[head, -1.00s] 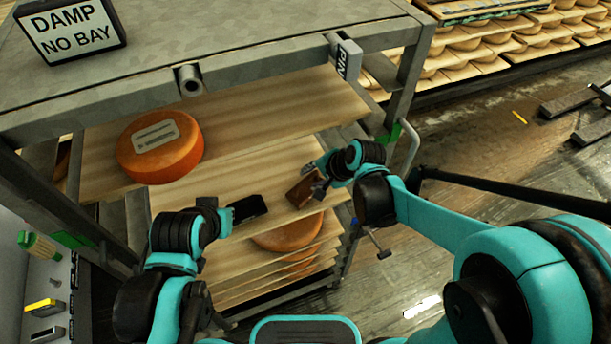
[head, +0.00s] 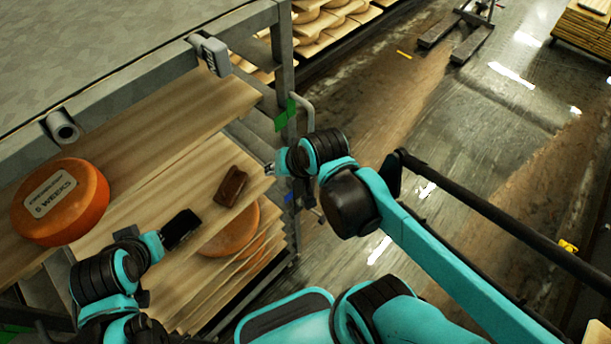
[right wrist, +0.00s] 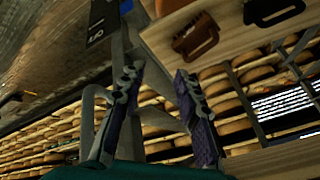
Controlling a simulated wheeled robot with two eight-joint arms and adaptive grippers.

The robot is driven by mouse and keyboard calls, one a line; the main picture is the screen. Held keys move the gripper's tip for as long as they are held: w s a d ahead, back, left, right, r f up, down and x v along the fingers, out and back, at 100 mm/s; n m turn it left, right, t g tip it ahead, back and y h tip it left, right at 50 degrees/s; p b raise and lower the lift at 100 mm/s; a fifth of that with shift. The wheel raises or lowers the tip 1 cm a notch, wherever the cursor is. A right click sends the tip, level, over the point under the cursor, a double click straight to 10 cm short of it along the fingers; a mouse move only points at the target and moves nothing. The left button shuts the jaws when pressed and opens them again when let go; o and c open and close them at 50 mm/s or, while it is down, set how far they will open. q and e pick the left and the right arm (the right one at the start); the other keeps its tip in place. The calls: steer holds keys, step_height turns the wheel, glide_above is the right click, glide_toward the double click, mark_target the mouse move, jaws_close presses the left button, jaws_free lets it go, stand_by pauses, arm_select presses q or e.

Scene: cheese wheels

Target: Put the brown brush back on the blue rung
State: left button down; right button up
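The brown brush (head: 231,186) lies on a wooden board of the rack. It also shows in the right wrist view (right wrist: 196,36), beyond my fingertips. My right gripper (head: 271,168) is at the board's right end, open and empty, apart from the brush. Its spread fingers show in the right wrist view (right wrist: 155,85). A black, similarly shaped object (head: 181,229) is on the board to the left. My left gripper (head: 153,243) is beside it; its fingers are too hidden to tell whether they hold it. A small blue mark (head: 288,197) shows on the rack's right side; the rung itself is unclear.
An orange cheese wheel (head: 61,201) sits on the upper board, and another (head: 232,232) lies below the brush's board. A green mark (head: 285,115) is on the rack post. A curved grey handle (head: 308,113) stands beside it. Open floor (head: 480,130) lies to the right.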

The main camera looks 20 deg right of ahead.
steer(key=s+d+n+h, duration=0.1)
steer(key=s+d+n, duration=0.2)
steer(key=s+d, duration=0.1)
steer(key=shift+s+d+r+n+t+h, duration=0.2)
steer(key=shift+s+d+n+t+h, duration=0.1)
steer(key=shift+s+d+t+h, duration=0.1)
steer(key=shift+a, duration=0.1)
steer(key=shift+f, duration=0.3)
